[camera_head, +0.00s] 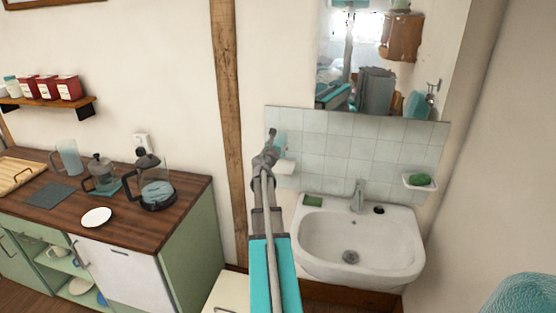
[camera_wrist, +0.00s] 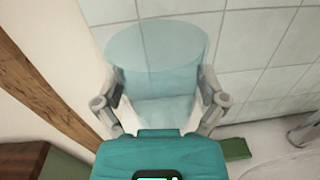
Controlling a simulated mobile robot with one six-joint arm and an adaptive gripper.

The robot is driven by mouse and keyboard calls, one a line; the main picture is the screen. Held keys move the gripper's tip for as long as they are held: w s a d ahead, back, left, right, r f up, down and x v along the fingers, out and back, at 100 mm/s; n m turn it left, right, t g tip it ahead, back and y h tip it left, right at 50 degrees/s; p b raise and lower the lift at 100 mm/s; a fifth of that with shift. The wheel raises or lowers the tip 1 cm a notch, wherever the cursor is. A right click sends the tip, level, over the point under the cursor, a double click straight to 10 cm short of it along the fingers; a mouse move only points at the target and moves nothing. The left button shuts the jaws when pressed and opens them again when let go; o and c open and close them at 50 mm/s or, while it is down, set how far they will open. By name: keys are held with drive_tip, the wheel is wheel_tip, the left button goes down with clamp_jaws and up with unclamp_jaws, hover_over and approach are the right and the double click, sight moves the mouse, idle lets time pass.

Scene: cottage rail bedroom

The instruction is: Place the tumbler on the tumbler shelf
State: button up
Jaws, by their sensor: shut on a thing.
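My gripper (camera_head: 268,150) is shut on a pale blue, see-through tumbler (camera_wrist: 155,50), with one finger on each side of it. In the head view the tumbler (camera_head: 281,142) shows just right of the gripper, in front of the wall tiles. It looks about upright. A small white shelf (camera_head: 285,168) on the tiles, left of the basin, shows just below the tumbler; my arm hides part of it. I cannot tell whether the tumbler's bottom touches the shelf. In the wrist view my gripper (camera_wrist: 162,98) closes around the tumbler's lower part.
A white washbasin (camera_head: 358,245) with a tap (camera_head: 357,195) and a green block (camera_head: 313,201) lies right of my arm. A mirror (camera_head: 385,60) hangs above the tiles. A wooden post (camera_head: 228,110) and a counter (camera_head: 130,220) with jugs stand left.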

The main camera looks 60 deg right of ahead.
drive_tip(key=shift+w+d+f+b, duration=0.25)
drive_tip(key=shift+d+f+b, duration=0.05)
drive_tip(key=shift+f, duration=0.15)
drive_tip(key=shift+w+d+f+b, duration=0.2)
drive_tip(key=shift+d+f+b, duration=0.05)
drive_tip(key=shift+f, duration=0.15)
drive_tip(key=shift+w+d+f+b, duration=0.3)
drive_tip(key=shift+d+f+b, duration=0.1)
drive_tip(key=shift+f+b, duration=1.65)
drive_tip(key=shift+f, duration=0.1)
drive_tip(key=o, duration=0.9)
